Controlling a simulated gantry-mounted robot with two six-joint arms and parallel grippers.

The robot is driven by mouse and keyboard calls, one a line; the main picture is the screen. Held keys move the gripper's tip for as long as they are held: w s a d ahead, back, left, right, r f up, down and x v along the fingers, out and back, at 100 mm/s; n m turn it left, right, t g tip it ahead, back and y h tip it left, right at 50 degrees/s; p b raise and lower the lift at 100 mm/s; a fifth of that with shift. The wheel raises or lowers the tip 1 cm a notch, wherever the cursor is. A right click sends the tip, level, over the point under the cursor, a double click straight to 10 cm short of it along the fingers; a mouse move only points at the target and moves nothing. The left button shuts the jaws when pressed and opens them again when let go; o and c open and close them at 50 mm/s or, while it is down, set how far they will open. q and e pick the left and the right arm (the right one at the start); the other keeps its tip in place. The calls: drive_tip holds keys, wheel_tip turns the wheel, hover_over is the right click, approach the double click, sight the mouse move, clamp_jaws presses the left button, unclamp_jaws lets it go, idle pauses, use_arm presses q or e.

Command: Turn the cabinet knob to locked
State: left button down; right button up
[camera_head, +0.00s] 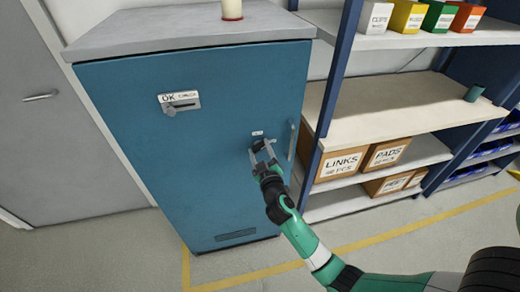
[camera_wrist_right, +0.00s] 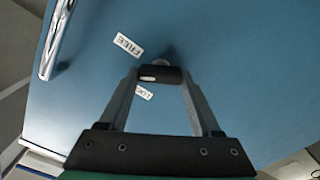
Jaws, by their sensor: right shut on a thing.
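The blue cabinet (camera_head: 200,190) stands at centre left in the head view, its front facing me. A dark knob (camera_wrist_right: 160,75) sits on its door, with a white mark at its left end in the wrist view. My right gripper (camera_head: 263,150) is at the door with its fingers around the knob, shut on it. In the wrist view a "FREE" label (camera_wrist_right: 128,45) is up and left of the knob. A partly hidden label starting "LOC" (camera_wrist_right: 144,92) is just below it. The white mark lies between the two labels. My left gripper is not in view.
An upright metal handle (camera_head: 291,141) is on the door just right of the knob. A latch plate marked "OK" (camera_head: 180,101) is at its upper left. Shelving with boxes (camera_head: 341,163) stands close at the right. A pale cylinder (camera_head: 232,9) stands on the cabinet top.

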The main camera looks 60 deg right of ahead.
drive_tip(key=n+p, duration=0.1)
drive_tip(key=n, duration=0.4)
drive_tip(key=shift+w+n, duration=0.1)
drive_tip(key=shift+n, duration=0.2)
drive_tip(key=n+p, duration=0.1)
drive_tip(key=n, duration=0.4)
drive_tip(key=shift+a+f+n+p, duration=0.1)
drive_tip(key=shift+n+p, duration=0.2)
drive_tip(key=shift+p, duration=0.05)
drive_tip(key=o, duration=1.4)
drive_tip(key=p+v, duration=0.1)
drive_tip(key=v, duration=1)
drive_tip(key=shift+s+a, duration=0.2)
drive_tip(key=shift+a, duration=0.05)
